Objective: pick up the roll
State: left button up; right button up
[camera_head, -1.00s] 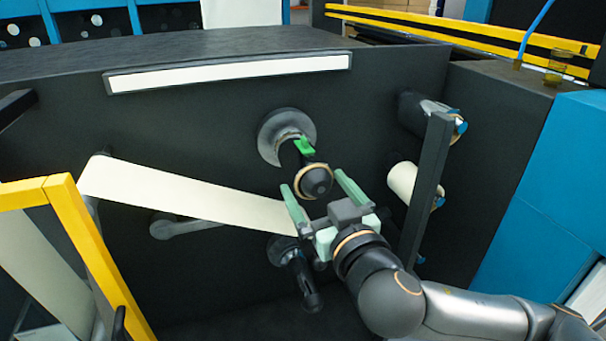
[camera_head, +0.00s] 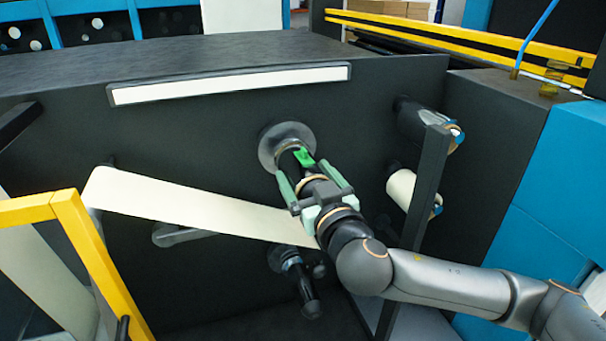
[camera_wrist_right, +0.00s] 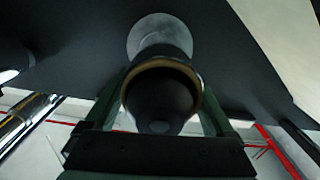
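The roll is a narrow core with a tan ring (camera_head: 309,181) on a dark spindle in the black machine wall. In the right wrist view the tan ring (camera_wrist_right: 161,64) circles the spindle's dark rounded end (camera_wrist_right: 160,100). My right gripper (camera_head: 303,168) has its green fingers on either side of the spindle and core. The fingers are spread; I cannot tell whether they touch the core. A round grey flange (camera_head: 272,150) and a green tab (camera_head: 304,157) sit behind the fingers. My left gripper is not in view.
A cream web (camera_head: 195,205) runs from the left to near my right gripper. A lower black spindle (camera_head: 306,290) stands below it. A dark upright bar (camera_head: 426,185) and a small white roll (camera_head: 400,187) are at the right. A yellow frame (camera_head: 90,255) is at the left.

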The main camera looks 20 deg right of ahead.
jog(key=c, duration=1)
jog(key=shift+c, duration=0.2)
